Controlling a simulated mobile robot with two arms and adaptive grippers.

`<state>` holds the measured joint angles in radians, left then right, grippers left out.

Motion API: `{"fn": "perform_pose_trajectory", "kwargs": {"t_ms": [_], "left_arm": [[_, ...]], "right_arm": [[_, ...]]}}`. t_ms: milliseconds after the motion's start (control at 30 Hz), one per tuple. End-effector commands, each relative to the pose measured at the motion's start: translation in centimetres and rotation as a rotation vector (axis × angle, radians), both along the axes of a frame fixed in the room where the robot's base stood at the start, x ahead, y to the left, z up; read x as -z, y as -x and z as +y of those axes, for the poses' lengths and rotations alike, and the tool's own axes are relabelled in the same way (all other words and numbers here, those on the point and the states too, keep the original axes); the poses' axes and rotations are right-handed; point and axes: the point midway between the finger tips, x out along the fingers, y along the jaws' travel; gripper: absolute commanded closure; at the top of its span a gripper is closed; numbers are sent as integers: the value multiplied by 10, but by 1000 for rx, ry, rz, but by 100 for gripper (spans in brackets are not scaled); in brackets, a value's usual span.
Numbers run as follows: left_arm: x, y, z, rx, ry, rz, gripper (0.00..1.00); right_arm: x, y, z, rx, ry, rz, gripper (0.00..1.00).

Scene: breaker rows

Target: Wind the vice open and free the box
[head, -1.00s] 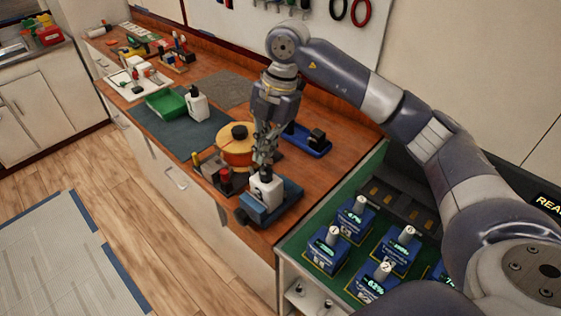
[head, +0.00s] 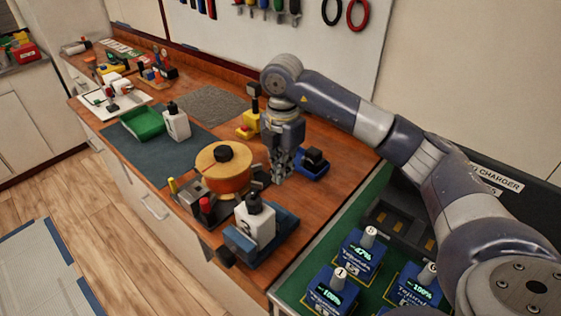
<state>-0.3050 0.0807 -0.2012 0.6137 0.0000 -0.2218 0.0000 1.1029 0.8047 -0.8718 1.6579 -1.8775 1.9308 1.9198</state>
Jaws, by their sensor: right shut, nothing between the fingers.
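A white box (head: 256,224) with a black top sits upright in the blue vice (head: 272,245) near the front edge of the wooden bench. The vice's dark handle (head: 224,256) sticks out at its front left, over the bench edge. My right gripper (head: 280,176) is shut and empty, pointing down behind the box and a little to its right, apart from both box and vice. I cannot tell whether the vice jaws press on the box. My left gripper is not in view.
An orange round device with a wooden top (head: 221,168) stands left of my right gripper. A blue tray (head: 311,164) with a black item lies to its right. Blue batteries (head: 360,252) stand at the lower right.

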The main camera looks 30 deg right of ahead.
Motion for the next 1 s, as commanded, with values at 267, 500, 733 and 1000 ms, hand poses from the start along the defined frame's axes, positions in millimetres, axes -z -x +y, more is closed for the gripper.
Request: {"fn": "perform_pose_trajectory", "kwargs": {"t_ms": [267,500,733,1000], "left_arm": [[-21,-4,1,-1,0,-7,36],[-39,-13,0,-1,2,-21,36],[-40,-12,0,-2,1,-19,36],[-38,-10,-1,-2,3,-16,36]], "right_arm": [[57,1,-1,1,0,4,100],[53,11,32,-4,0,0,100],[55,13,38,1,1,-1,100],[56,13,39,-1,0,-1,100]]}}
